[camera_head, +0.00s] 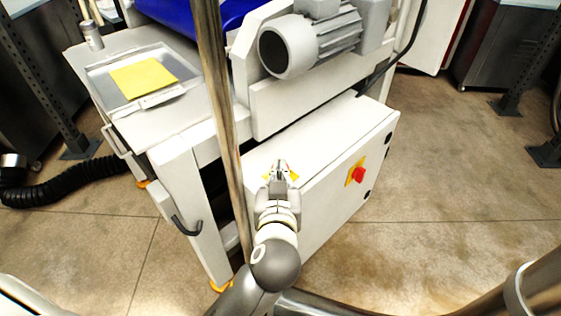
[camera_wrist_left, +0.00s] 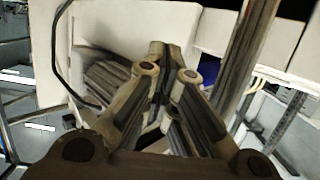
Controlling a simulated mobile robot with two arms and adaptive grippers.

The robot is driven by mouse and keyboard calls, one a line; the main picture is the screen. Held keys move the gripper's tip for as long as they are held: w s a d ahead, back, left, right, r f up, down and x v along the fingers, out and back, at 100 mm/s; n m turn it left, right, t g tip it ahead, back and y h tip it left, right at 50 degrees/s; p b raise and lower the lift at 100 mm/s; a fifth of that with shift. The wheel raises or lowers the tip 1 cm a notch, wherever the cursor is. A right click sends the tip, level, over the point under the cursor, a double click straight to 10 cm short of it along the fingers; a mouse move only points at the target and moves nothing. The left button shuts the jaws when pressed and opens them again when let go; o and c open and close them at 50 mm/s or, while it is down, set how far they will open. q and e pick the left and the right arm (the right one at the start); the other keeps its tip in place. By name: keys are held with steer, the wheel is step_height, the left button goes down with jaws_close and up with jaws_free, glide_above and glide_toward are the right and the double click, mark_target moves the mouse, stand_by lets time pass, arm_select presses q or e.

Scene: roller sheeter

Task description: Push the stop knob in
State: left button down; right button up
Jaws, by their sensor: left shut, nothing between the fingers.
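A red knob on a yellow plate (camera_head: 358,174) is on the right-hand face of the white box (camera_head: 330,130), in plain view in the head view. Small yellow and red bits (camera_head: 294,177) also show around my left fingertips, over the box's top; what they belong to is mostly hidden by the gripper. My left gripper (camera_head: 280,165) is over the top of the box, left of the red knob and apart from it. Its fingers are shut and empty; the wrist view shows them together (camera_wrist_left: 160,52). No knob can be made out in the wrist view. My right gripper is not in view.
A grey motor (camera_head: 310,42) sits on the machine above the box. A tray (camera_head: 104,88) with a yellow sheet (camera_head: 143,77) is at the upper left. A black handle (camera_head: 186,226) sticks out of the machine's front. The floor (camera_head: 440,170) to the right is clear.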

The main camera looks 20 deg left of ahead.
arm_select(q)
steer(key=x, duration=0.3)
steer(key=f+p+x, duration=0.1)
steer(key=x, duration=0.3)
steer(key=f+x, duration=0.1)
steer(key=x, duration=0.2)
steer(key=shift+w+f, duration=0.1)
steer(key=shift+f, duration=1)
